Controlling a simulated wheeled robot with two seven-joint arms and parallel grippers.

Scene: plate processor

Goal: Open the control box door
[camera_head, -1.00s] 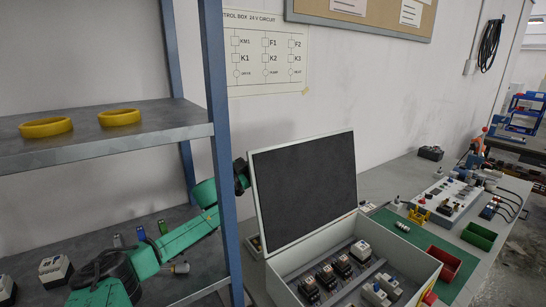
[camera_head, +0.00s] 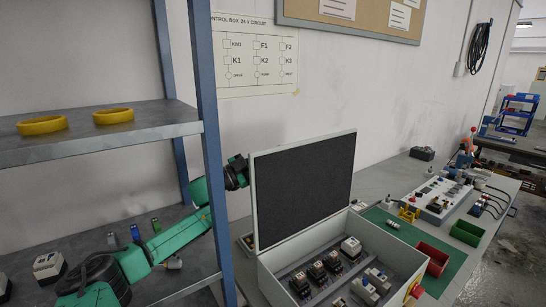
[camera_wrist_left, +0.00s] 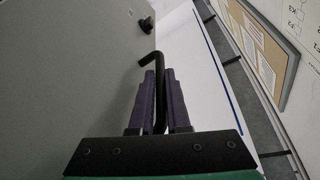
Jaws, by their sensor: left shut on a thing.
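The control box (camera_head: 393,241) stands on the bench with its door (camera_head: 300,190) raised along the back left edge. The door's dark inner face points toward the open box. My left gripper (camera_head: 238,172) is behind the door's left edge, partly hidden by the shelf post. In the left wrist view, my left gripper (camera_wrist_left: 154,85) is shut on the black bent handle (camera_wrist_left: 152,58), which stands on the door's grey outer face (camera_wrist_left: 70,70). My right gripper is out of view.
A shelf (camera_head: 100,133) with yellow rings and a blue post (camera_head: 208,130) stands on the left, close to my left arm. The wall is behind the door. A green mat (camera_head: 450,255), red bin (camera_head: 433,258) and green bin (camera_head: 467,232) lie right of the box.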

